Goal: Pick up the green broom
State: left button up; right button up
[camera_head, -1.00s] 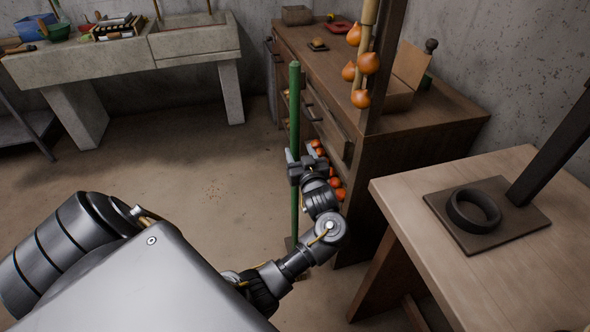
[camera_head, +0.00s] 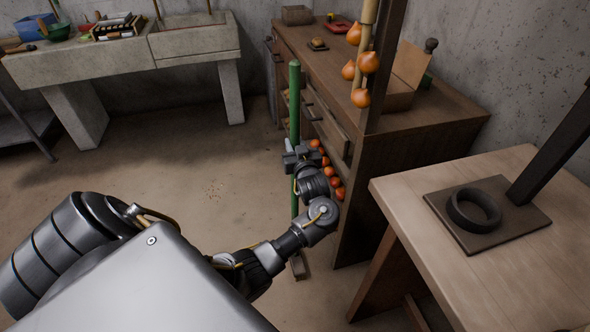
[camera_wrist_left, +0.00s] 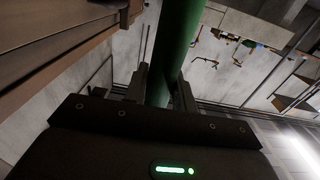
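The green broom (camera_head: 294,105) stands nearly upright in the middle of the head view, in front of the wooden cabinet. Its long green handle runs down behind my left gripper (camera_head: 298,160) to a small dark foot (camera_head: 298,266) near the floor. My left gripper is shut on the handle at about mid-length. In the left wrist view the handle (camera_wrist_left: 178,45) passes between the two fingers (camera_wrist_left: 160,92), with one finger close on each side. I cannot tell whether the foot touches the floor. My right gripper is not in view.
The cabinet (camera_head: 420,135) with open drawers and orange bulbs stands just right of the broom. A wooden table (camera_head: 430,225) with a dark ring (camera_head: 473,208) is at right. A concrete sink (camera_head: 195,45) is at back left.

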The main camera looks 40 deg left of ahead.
pick_arm(q)
jog(key=shift+r, duration=0.1)
grip_shut()
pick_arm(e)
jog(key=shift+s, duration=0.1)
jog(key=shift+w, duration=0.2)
